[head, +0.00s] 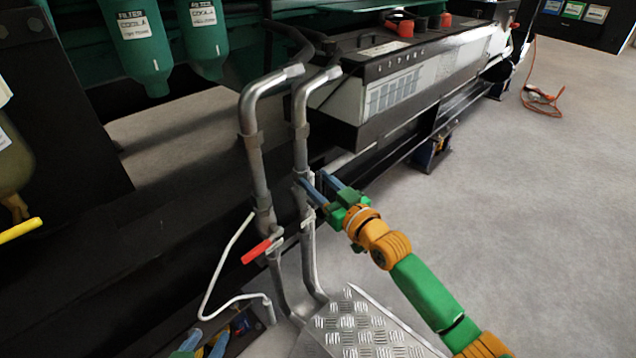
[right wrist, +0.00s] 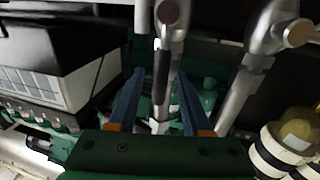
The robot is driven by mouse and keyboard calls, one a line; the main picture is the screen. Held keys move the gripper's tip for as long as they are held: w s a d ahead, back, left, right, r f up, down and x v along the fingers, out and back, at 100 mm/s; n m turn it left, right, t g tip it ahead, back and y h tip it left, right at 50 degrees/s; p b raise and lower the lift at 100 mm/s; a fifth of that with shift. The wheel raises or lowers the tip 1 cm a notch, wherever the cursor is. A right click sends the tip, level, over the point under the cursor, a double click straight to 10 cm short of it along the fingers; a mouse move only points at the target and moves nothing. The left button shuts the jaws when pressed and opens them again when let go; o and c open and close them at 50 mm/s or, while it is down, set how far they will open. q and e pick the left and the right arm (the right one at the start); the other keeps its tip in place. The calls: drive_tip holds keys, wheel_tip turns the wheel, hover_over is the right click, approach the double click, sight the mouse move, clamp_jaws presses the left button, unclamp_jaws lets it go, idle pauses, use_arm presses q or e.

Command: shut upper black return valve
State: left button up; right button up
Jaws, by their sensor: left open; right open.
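Two grey pipes (head: 257,175) stand side by side in the head view. A black lever (right wrist: 162,72) shows in the right wrist view, running along a pipe (right wrist: 171,25) below a joint. I take it for the upper black return valve's handle; in the head view I cannot make it out near my right gripper. My right gripper (head: 317,181) is open at the right-hand pipe. In the right wrist view the lever lies between its blue fingertips (right wrist: 160,78), with gaps visible on both sides. My left gripper (head: 206,341) is open and partly cut off at the bottom left.
A red valve lever (head: 257,251) sits lower on the left pipe. A thin white tube (head: 228,255) bends beside it. A checkered metal step (head: 365,330) stands in front of the pipes. Green filters (head: 137,45) hang at upper left. Grey floor (head: 550,200) is free at right.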

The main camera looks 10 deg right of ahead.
clamp_jaws()
idle(1.4)
